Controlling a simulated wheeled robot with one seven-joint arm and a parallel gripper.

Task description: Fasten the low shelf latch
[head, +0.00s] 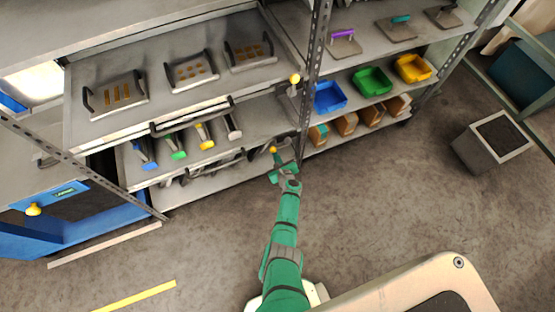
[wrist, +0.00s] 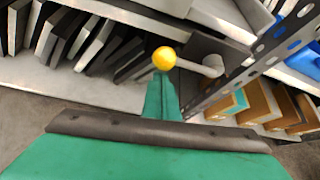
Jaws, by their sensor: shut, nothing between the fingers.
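The low shelf latch has a yellow ball knob (head: 273,150) beside the perforated upright, at the lowest shelf. In the wrist view the yellow knob (wrist: 164,58) sits on the left end of a grey lever (wrist: 202,66) that reaches right toward the upright. My gripper (head: 277,163) is at the low latch in the head view, shut and empty. In the wrist view my green gripper (wrist: 163,88) points at the knob, with its tip just below it. I cannot tell whether it touches the knob. The latch's catch is not clear to see.
Another yellow knob (head: 295,78) is higher on the upright (head: 315,60). Dark plates (wrist: 90,40) stand on the low shelf left of the latch. A grey bin (head: 492,142) stands on otherwise open floor at right.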

